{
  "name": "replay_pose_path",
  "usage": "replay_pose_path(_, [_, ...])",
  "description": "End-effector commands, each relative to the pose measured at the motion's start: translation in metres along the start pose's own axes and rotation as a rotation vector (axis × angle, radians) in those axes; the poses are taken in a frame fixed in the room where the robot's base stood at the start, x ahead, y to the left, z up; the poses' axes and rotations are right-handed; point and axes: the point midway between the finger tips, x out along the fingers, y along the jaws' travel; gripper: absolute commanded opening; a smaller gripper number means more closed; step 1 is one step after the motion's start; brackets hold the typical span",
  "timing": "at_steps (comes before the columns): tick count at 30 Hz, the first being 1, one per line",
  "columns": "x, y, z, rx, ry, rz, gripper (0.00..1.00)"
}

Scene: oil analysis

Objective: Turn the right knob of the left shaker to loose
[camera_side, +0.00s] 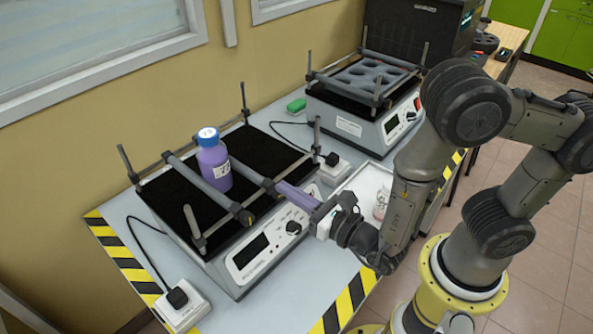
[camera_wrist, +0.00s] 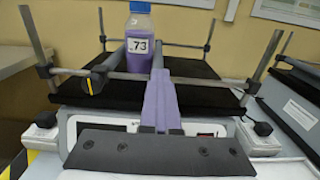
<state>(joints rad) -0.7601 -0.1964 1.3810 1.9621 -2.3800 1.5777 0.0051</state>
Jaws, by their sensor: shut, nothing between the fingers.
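The left shaker (camera_side: 246,268) has a black top, a front panel and two clamp bars with end knobs. Its left knob (camera_side: 243,217) also shows in the wrist view (camera_wrist: 96,82), with a yellow mark. The right knob (camera_side: 268,186) is at the near end of the right bar. My gripper (camera_side: 279,187), with purple fingers, is shut and empty, its tips at or just in front of that knob. Contact cannot be told. In the wrist view the fingers (camera_wrist: 158,76) hide the knob, so its setting cannot be read. A purple bottle with a blue cap (camera_side: 213,162) stands between the bars.
Corner posts (camera_side: 195,228) rise around the shaker top. A second shaker (camera_side: 358,128) stands at the back right. Power sockets (camera_side: 182,305) with cables sit beside the left shaker. A white tray (camera_side: 352,187) lies behind my gripper. Striped tape marks the table edges.

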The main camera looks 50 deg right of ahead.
Motion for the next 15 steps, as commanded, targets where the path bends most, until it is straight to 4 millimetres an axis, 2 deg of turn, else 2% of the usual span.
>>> replay_pose_path(15, [-0.0013,0.007,-0.0049,-0.006,0.014,0.004,0.0])
